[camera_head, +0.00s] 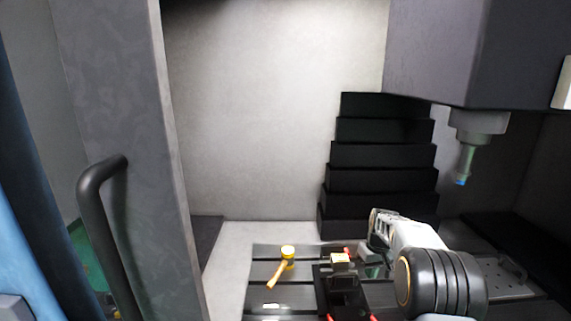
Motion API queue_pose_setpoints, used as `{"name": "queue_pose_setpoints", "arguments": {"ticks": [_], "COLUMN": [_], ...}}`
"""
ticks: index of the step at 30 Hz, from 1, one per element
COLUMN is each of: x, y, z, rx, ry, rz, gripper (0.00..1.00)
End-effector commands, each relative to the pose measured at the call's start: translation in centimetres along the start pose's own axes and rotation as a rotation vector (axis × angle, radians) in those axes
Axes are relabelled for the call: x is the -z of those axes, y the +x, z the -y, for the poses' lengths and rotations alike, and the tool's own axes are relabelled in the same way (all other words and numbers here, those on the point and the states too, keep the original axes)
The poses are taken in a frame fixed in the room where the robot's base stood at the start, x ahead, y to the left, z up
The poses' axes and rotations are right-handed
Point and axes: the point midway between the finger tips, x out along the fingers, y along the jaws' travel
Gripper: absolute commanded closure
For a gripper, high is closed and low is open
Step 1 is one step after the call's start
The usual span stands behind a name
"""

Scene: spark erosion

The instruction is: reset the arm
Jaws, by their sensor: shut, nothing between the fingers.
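My arm comes in from the lower right, with a dark rounded joint and a white link. My gripper (372,242) is at the far end of that link, low over the slotted machine table (262,275). It is shut and empty, and its fingertips are small and hard to make out. It is just to the right of a black fixture (345,290) with a tan block on top and red parts. I cannot tell whether the gripper touches the fixture.
A yellow hammer-like tool (288,257) with an orange handle lies on the table, left of the fixture. A spindle head with a nozzle (465,165) hangs above right. Black stepped bellows (378,155) stand behind. A door with a dark handle (97,200) is at left.

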Motion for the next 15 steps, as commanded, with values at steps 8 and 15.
{"name": "queue_pose_setpoints", "arguments": {"ticks": [8, 15], "x": [-8.5, -16.4], "y": [-4.2, -5.6], "z": [6.2, 10.8], "rx": [-0.051, -0.075], "ry": [0.22, 0.304], "rz": [-0.072, -0.159], "gripper": [1.0, 1.0]}}
